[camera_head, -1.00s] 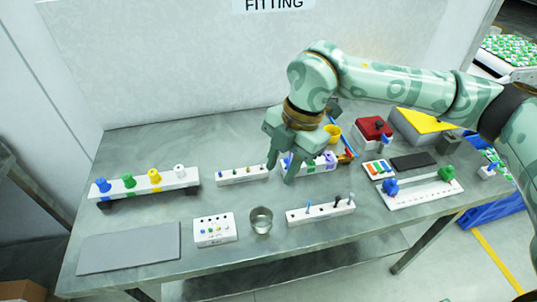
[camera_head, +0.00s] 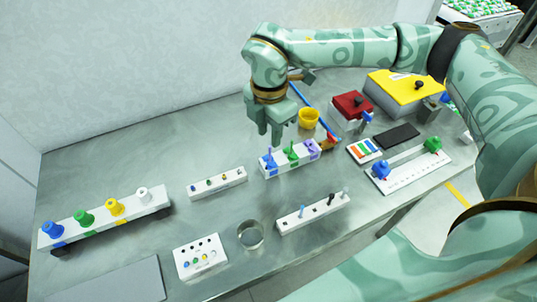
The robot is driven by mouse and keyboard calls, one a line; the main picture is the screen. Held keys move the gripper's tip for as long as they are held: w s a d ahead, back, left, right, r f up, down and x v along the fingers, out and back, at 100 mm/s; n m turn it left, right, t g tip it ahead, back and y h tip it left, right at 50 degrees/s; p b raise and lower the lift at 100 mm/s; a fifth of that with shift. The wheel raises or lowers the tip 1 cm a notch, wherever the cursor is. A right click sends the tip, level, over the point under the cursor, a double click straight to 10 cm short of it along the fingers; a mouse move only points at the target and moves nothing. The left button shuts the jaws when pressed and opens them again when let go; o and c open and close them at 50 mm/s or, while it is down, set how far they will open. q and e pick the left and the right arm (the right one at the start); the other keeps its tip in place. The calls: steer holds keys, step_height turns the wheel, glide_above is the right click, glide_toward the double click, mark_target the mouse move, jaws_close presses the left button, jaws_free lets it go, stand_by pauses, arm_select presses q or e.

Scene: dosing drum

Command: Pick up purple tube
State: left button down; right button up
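The purple tube (camera_head: 312,148) stands upright in the right end of a white rack (camera_head: 289,163). A green tube (camera_head: 291,151) and a blue tube (camera_head: 269,158) stand to its left in the same rack. My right gripper (camera_head: 271,138) points down behind the rack's left half, left of the purple tube and apart from it. Its two fingers are a little apart with nothing seen between them. My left gripper is not in view.
A yellow cup (camera_head: 309,118) stands behind the rack, beside a blue stick (camera_head: 316,112). A red box (camera_head: 352,105) and a yellow-topped box (camera_head: 405,88) stand at the back right. A small white rack (camera_head: 217,184) and a metal cup (camera_head: 251,236) are nearby.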

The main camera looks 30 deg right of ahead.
mark_target(270, 151)
step_height(270, 151, down, 8)
steer(key=shift+w+d+r+b, duration=0.1)
steer(key=shift+r+b, duration=0.05)
steer(key=shift+b, duration=0.6)
steer(key=shift+r, duration=0.1)
steer(key=shift+c, duration=0.3)
jaws_close()
